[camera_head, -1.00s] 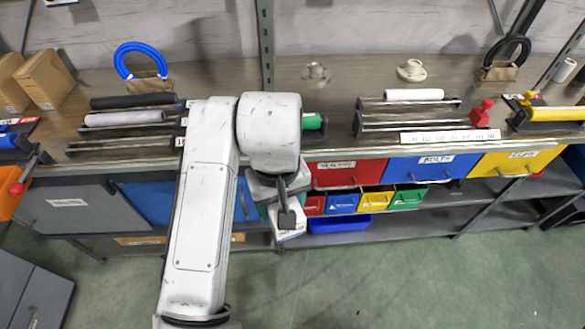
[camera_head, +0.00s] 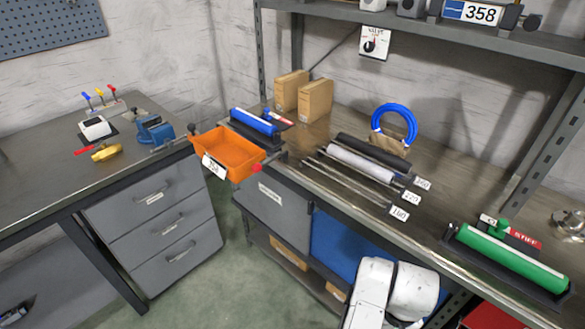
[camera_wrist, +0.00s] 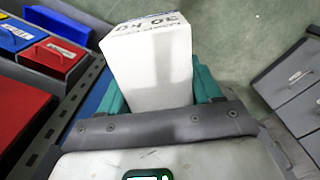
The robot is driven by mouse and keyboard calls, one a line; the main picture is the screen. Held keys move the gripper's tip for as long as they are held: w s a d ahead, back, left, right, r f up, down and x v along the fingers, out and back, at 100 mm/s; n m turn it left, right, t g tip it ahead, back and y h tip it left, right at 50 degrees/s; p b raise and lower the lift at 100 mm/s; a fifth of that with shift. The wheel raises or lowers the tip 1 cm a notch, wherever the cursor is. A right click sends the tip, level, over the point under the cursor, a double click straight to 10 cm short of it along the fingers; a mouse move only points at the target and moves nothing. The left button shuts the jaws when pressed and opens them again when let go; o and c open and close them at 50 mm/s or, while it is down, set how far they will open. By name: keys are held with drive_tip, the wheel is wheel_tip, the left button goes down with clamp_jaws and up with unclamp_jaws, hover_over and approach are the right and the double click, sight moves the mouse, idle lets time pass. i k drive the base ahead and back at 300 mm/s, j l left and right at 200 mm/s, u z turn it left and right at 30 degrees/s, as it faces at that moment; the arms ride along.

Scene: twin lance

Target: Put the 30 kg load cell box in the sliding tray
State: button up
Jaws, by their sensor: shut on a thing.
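The white 30 kg load cell box (camera_wrist: 150,62) fills the middle of the wrist view, with "30 KG" printed upside down near its far end. My gripper (camera_wrist: 159,90) is shut on it, one teal finger on each side. The box appears held above the floor in front of the bench. In the head view the gripper and box are out of sight; only part of my arm shows at the bottom. An orange tray (camera_head: 228,150) with a white label, apparently the sliding tray, sits at the left end of the long bench. It looks empty from here.
A blue roller (camera_head: 253,122) lies behind the tray, and a red knob (camera_head: 257,168) is at its right side. Rods (camera_head: 360,165) and a green roller (camera_head: 510,255) lie along the bench. A grey drawer unit (camera_head: 160,230) stands left. Green floor is open between the benches.

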sight(229, 158)
drive_tip(key=i+j+u, duration=0.3)
drive_tip(key=i+u, duration=0.15)
drive_tip(key=i, duration=0.25)
drive_tip(key=i+u, duration=0.45)
drive_tip(key=i, duration=0.3)
